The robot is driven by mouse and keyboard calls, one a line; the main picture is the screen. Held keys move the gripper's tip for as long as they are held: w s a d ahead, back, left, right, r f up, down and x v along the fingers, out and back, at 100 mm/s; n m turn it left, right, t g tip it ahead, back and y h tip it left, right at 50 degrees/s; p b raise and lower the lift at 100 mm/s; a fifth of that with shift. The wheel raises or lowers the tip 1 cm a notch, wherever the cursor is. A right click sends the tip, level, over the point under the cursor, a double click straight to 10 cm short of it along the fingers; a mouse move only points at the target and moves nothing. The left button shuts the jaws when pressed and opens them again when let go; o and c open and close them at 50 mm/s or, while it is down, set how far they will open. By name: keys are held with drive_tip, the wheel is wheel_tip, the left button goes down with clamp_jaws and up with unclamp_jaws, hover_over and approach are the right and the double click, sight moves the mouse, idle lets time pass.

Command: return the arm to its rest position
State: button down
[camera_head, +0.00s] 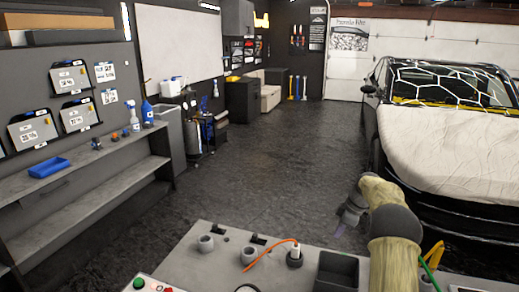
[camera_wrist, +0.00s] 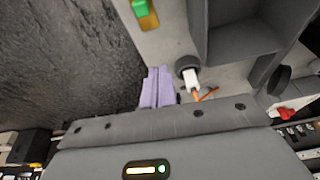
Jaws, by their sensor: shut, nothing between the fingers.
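My gripper (camera_head: 338,231) hangs just beyond the far edge of the grey work surface in the head view, left of the car and above the dark floor. Its lilac fingers (camera_wrist: 157,88) show in the wrist view, pressed together with nothing between them. My arm (camera_head: 388,220), in a pale yellow cover, rises from the lower right and bends toward the gripper. The tips appear beside the work surface's edge in the wrist view; their exact gap from it cannot be told.
The grey work surface (camera_head: 215,262) holds round holders, a white-topped item with an orange cord (camera_head: 295,249) and a dark bin (camera_head: 337,270). A black car (camera_head: 376,125) under a white cover stands right. A shelf bench (camera_head: 95,170) lines the left. The middle floor (camera_head: 270,150) is clear.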

drive_tip(key=s+a+r+m, duration=0.1)
drive_tip(key=s+a+m, duration=0.1)
drive_tip(key=s+a, duration=0.1)
drive_tip(key=s+a+r+m+h, duration=0.1)
drive_tip(key=s+a+r+m, duration=0.1)
drive_tip(key=s+a, duration=0.2)
drive_tip(key=s+a+r+m+h, duration=0.1)
drive_tip(key=s+a+r+m, duration=0.1)
drive_tip(key=s+a, duration=0.2)
drive_tip(key=shift+s+a+m, duration=0.2)
drive_tip(key=shift+s+m, duration=0.2)
drive_tip(key=shift+s, duration=1.05)
drive_tip(key=s+a+m, duration=0.3)
drive_tip(key=s, duration=0.7)
drive_tip(key=s+a+f+m+t+h, duration=0.1)
drive_tip(key=s+a+m, duration=0.1)
drive_tip(key=s, duration=0.8)
drive_tip(key=shift+s+a+m, duration=0.4)
drive_tip(key=shift+a, duration=0.1)
